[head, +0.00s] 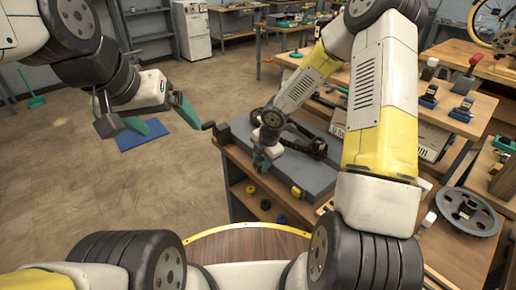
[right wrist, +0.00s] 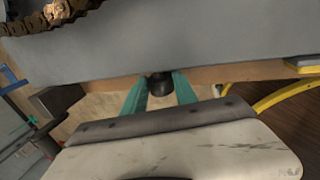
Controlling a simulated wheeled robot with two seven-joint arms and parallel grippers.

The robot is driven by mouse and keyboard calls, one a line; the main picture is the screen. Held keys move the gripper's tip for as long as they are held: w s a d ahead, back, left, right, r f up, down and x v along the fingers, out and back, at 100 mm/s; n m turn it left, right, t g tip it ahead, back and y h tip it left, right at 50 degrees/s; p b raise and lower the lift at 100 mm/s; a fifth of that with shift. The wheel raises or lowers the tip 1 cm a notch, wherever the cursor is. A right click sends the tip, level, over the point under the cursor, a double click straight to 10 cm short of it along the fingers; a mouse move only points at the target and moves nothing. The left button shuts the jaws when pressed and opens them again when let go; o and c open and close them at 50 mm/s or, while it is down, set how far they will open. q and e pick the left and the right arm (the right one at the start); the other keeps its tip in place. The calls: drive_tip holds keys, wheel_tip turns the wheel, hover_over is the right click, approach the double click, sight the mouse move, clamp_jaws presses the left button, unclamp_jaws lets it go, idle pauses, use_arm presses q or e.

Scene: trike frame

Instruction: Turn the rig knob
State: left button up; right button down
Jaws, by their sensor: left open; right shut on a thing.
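The black rig knob (right wrist: 160,84) sits at the edge of a grey slab in the right wrist view. My right gripper (right wrist: 161,92) has its two teal fingers closed on the knob from both sides. In the head view my right gripper (head: 262,163) is at the near left side of the grey slab (head: 305,178), and the knob is hidden there. My left gripper (head: 162,118) is open and empty, in the air left of the bench.
A dark chain-like part (head: 308,143) lies on the slab. Yellow, black and blue items lie on the shelf below. A toothed wheel (head: 467,211) lies at the right. Open floor is at the left.

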drive_tip(key=c, duration=1)
unclamp_jaws()
drive_tip(key=shift+o, duration=0.2)
drive_tip(key=v, duration=0.8)
drive_tip(key=shift+f, duration=0.1)
